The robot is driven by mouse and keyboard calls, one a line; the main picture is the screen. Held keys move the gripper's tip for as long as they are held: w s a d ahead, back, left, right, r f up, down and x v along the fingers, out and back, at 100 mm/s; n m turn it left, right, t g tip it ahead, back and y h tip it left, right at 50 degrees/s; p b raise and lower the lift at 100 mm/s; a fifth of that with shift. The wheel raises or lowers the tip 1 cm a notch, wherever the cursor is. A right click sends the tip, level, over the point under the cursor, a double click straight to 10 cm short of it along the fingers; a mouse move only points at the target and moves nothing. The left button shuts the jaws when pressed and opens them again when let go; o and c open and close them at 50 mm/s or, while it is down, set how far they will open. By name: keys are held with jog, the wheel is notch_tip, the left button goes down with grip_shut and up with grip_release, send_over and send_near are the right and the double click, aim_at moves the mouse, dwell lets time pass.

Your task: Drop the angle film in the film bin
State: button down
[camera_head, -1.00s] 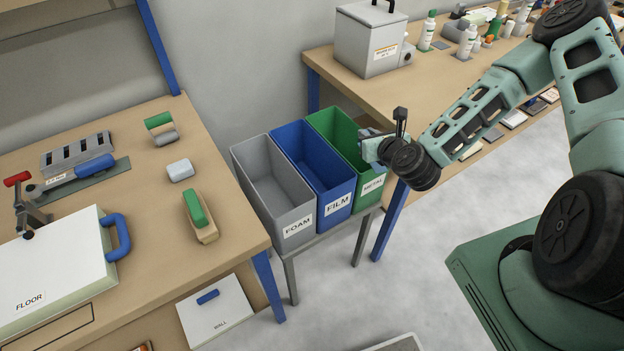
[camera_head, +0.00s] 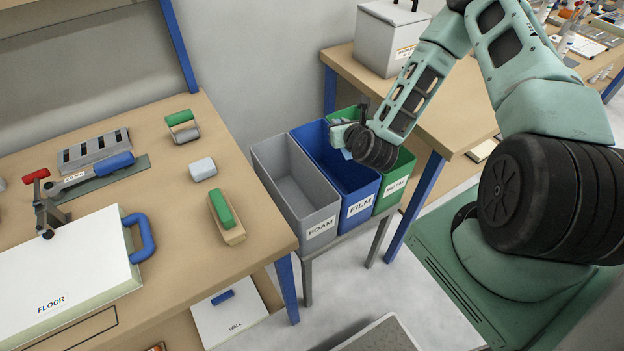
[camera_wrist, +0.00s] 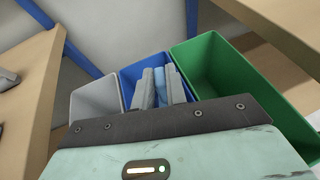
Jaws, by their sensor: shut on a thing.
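The film bin is the blue bin (camera_head: 361,192) labelled FILM, standing between a grey bin and a green bin. My gripper (camera_head: 341,138) is over the back part of the blue bin, tilted downward. In the wrist view my gripper (camera_wrist: 160,84) shows its two grey fingers shut on a light blue strip, the angle film (camera_wrist: 161,88), with the blue bin (camera_wrist: 130,73) behind and below it. In the head view only a small pale blue bit of the film (camera_head: 346,154) shows below the gripper. The inside of the blue bin is partly hidden by my arm.
The grey FOAM bin (camera_head: 315,218) stands at left, the green METAL bin (camera_head: 396,183) at right, all on a low stand. A wooden bench (camera_head: 255,215) with tools is further left. Another bench (camera_head: 455,120) with a grey box (camera_head: 386,42) stands behind at right.

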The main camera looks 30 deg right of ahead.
jog(key=shift+a+f+b, duration=0.1)
jog(key=shift+f+b, duration=2)
jog(key=shift+f, duration=0.85)
jog(key=c, duration=1.3)
grip_release()
jog(key=shift+c, duration=0.2)
jog(key=p+v, duration=0.9)
jog(key=v, duration=0.8)
jog(key=shift+s, duration=0.25)
